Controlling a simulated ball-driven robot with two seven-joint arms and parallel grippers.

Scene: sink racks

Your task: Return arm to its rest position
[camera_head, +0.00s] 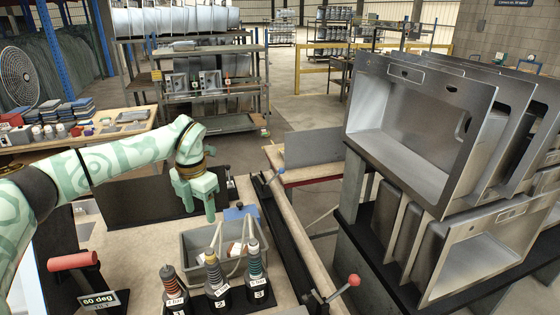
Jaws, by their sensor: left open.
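My left arm (125,155), pale green with a darker pattern, comes in from the left and reaches over the worktable. Its left gripper (198,205) points down with its two fingers apart. It appears empty and hangs above the back part of the table, just behind a grey bin (195,243). The gap between the fingertips and the surface below is hard to judge. My right arm and right gripper are not in view.
Three numbered tool holders (219,296) with dark-and-ringed tools stand before the bin. A red cylinder (72,261) and a "50 deg" sign (99,301) are at lower left. A dark rail (285,235) borders the table. Steel sinks (405,125) fill the rack at right.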

